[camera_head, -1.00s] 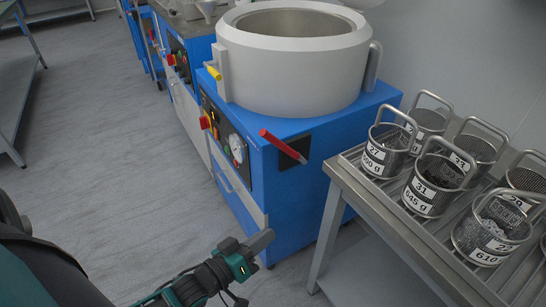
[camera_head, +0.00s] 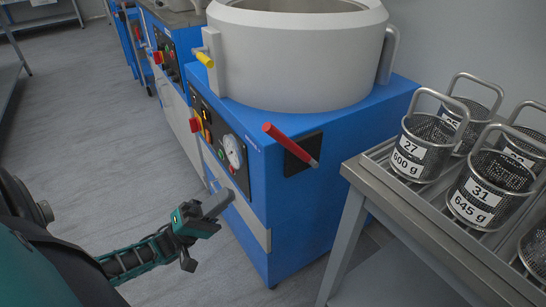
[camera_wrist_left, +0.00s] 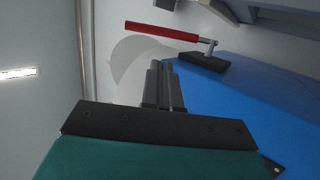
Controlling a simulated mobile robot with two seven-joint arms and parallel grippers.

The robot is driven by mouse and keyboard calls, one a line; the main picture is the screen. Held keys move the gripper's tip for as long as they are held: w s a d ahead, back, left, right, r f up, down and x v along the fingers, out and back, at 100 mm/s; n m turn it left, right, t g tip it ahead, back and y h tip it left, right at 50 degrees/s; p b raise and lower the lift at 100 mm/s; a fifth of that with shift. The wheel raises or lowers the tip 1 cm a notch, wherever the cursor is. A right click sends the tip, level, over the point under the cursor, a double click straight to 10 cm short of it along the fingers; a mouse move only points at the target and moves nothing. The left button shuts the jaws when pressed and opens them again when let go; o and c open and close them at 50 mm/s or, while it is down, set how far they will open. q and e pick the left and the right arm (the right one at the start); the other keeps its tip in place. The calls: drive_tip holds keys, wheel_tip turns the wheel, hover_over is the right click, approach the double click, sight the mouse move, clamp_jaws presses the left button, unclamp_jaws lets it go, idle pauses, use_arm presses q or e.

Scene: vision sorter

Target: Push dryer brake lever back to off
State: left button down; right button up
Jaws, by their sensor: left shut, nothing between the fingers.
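The dryer brake lever (camera_head: 287,143) has a red grip and a grey rod. It sticks out of a black plate (camera_head: 303,153) on the blue side of the dryer body (camera_head: 335,185). The left wrist view also shows the red lever (camera_wrist_left: 162,31), above the fingers. My left gripper (camera_head: 218,204) is low and in front of the dryer, left of and below the lever, apart from it. Its fingers (camera_wrist_left: 163,86) are shut and empty. My right gripper is not in view.
The white drum (camera_head: 295,55) sits on the dryer, with a yellow-handled latch (camera_head: 205,60) at its left. A control panel with a gauge (camera_head: 233,151) faces left. A metal rack table (camera_head: 372,180) with several numbered mesh baskets stands close at right. Open floor lies left.

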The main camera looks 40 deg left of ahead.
use_arm(q)
drive_tip(key=shift+d+r, duration=0.1)
drive_tip(key=p, duration=0.1)
approach(292, 145)
drive_tip(key=x, duration=0.5)
drive_tip(key=shift+w+a+r, duration=0.25)
drive_tip(key=shift+w+r, duration=0.05)
